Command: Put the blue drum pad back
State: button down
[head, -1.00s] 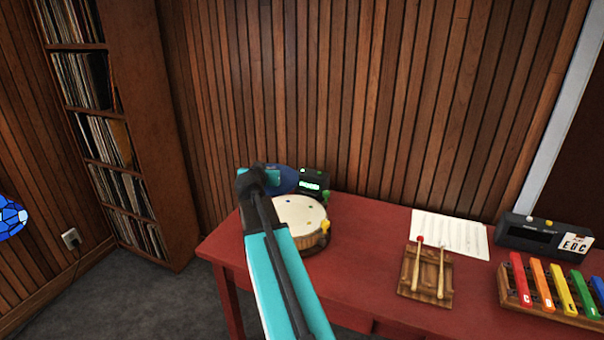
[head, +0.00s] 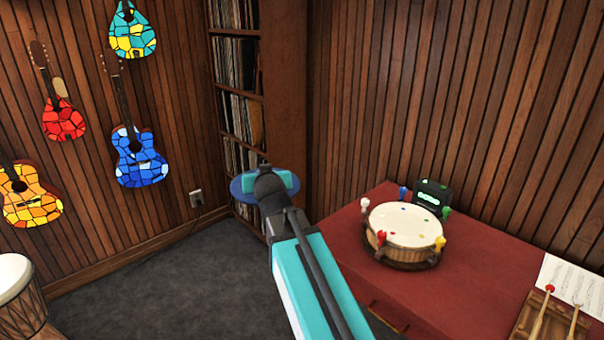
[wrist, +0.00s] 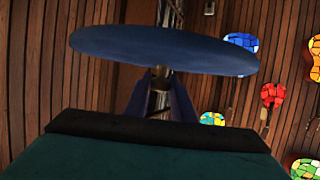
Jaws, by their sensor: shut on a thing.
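My gripper (head: 268,182) is shut on the blue drum pad (head: 240,188), a flat round disc. In the head view the pad shows on both sides of the gripper, in front of the record shelf and left of the red table. In the wrist view the pad (wrist: 165,45) spans the top middle, seen nearly edge-on, with my gripper's fingers (wrist: 160,85) below it. The part of the pad held between the fingertips is hidden.
The red table (head: 480,275) holds a round drum (head: 400,225) with coloured pegs, a black box (head: 432,196) with a green display, and mallets on a wooden block. A record shelf (head: 285,110) stands behind. Ukuleles hang on the left wall. Open grey carpet lies left of the table.

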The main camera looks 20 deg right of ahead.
jog(key=shift+n+y, duration=0.7)
jog(key=shift+y, duration=0.1)
jog(key=a, duration=0.2)
jog(key=s+a, duration=0.1)
jog(key=a, duration=0.1)
jog(key=shift+r, duration=0.2)
jog(key=shift+s+a+n+y, duration=0.1)
jog(key=shift+a+n+y, duration=0.3)
jog(key=shift+y, duration=0.1)
jog(key=shift+a, duration=0.1)
